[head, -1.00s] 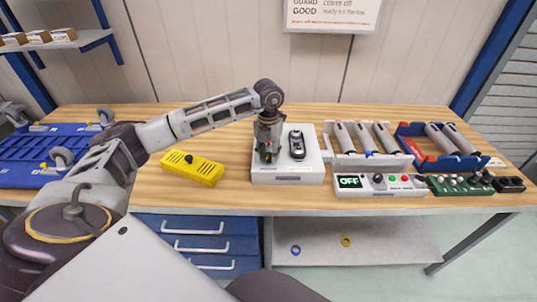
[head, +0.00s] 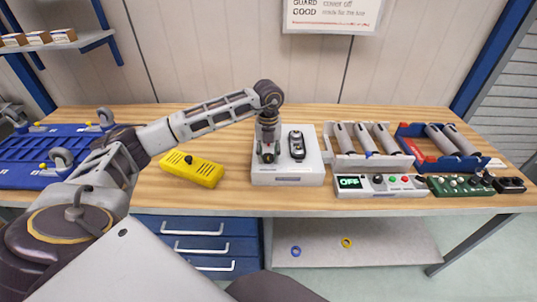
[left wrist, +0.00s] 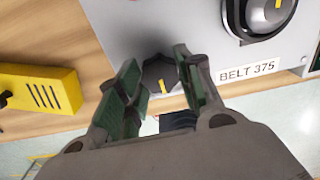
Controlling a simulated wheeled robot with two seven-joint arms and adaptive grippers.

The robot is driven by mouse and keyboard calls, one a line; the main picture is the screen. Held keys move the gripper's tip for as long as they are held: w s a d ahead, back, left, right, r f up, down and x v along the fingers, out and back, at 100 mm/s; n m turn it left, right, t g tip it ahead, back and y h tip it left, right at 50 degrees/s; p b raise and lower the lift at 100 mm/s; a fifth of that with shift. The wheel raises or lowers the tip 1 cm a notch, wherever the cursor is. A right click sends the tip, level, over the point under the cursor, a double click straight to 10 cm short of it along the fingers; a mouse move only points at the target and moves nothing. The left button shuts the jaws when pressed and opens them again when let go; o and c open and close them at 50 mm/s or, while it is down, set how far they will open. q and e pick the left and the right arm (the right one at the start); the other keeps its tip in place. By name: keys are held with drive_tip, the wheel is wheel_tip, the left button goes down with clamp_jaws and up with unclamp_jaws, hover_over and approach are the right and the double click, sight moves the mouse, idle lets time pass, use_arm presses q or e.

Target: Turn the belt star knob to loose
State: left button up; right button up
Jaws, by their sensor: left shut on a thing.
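The belt star knob (left wrist: 158,74) is a dark knob with a yellow pointer mark, on top of the grey-white belt unit (head: 290,180). A label reading BELT 375 (left wrist: 249,72) is on the unit in the left wrist view. My left gripper (head: 267,157) points down over the unit's left side. In the left wrist view its green-padded fingers (left wrist: 155,85) stand on both sides of the star knob and are shut on it. The knob is mostly hidden by the gripper in the head view. My right gripper is not in view.
A black dial (head: 296,144) sits right of the knob on the same unit. A yellow box (head: 191,169) lies to the left. A control box reading OFF (head: 378,185) and roller racks (head: 368,145) stand to the right. Bare bench (head: 236,150) lies between yellow box and unit.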

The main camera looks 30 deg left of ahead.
sight(268, 156)
use_arm(q)
drive_tip(key=shift+w+a+r, duration=0.1)
drive_tip(key=shift+a+r, duration=0.05)
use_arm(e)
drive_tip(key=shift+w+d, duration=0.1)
use_arm(q)
drive_tip(key=o, duration=1.1)
drive_tip(key=shift+r, duration=0.65)
wheel_tip(268, 156, up, 10)
drive_tip(key=shift+r, duration=0.25)
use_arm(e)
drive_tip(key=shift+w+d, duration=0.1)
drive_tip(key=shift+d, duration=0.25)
use_arm(q)
drive_tip(key=shift+f, duration=0.1)
